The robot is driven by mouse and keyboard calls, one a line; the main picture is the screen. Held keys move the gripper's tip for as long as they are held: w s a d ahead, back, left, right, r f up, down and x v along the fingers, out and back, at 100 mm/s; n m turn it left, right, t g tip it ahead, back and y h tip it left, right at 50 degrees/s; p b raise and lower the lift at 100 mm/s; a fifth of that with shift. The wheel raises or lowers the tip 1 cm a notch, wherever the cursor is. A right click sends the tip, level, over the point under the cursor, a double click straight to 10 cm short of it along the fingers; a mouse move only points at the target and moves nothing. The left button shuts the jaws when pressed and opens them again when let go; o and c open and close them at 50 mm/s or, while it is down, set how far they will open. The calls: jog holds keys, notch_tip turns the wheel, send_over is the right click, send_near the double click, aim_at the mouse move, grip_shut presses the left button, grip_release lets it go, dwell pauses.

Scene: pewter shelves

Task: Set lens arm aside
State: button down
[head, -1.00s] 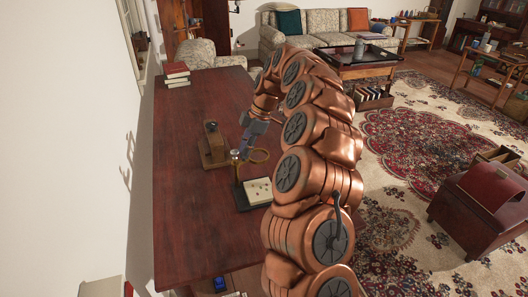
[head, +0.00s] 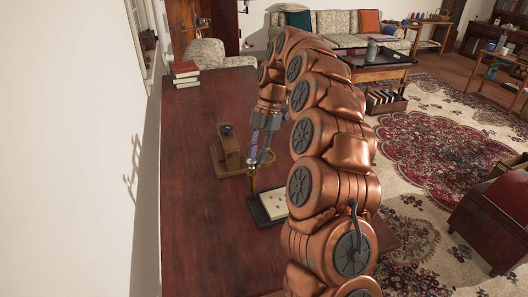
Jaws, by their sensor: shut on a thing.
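The lens stand has a black base (head: 258,213) and a thin upright brass post (head: 252,185). A cream plate with small dark dots (head: 272,204) lies at the base. My gripper (head: 254,162) points down at the top of the post and is shut on the lens arm (head: 268,159). Only a small brass part of the lens arm shows beside the fingers; the gripper hides the rest, and I cannot make out its ring clearly.
A wooden block-like device (head: 229,151) stands just left of the stand on the dark red table (head: 195,215). Red and cream books (head: 185,72) are stacked at the table's far left corner. The table's left and near parts are clear.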

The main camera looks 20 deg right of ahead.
jog(key=shift+d+f, duration=0.1)
jog(key=shift+d, duration=0.15)
jog(key=c, duration=1)
grip_release()
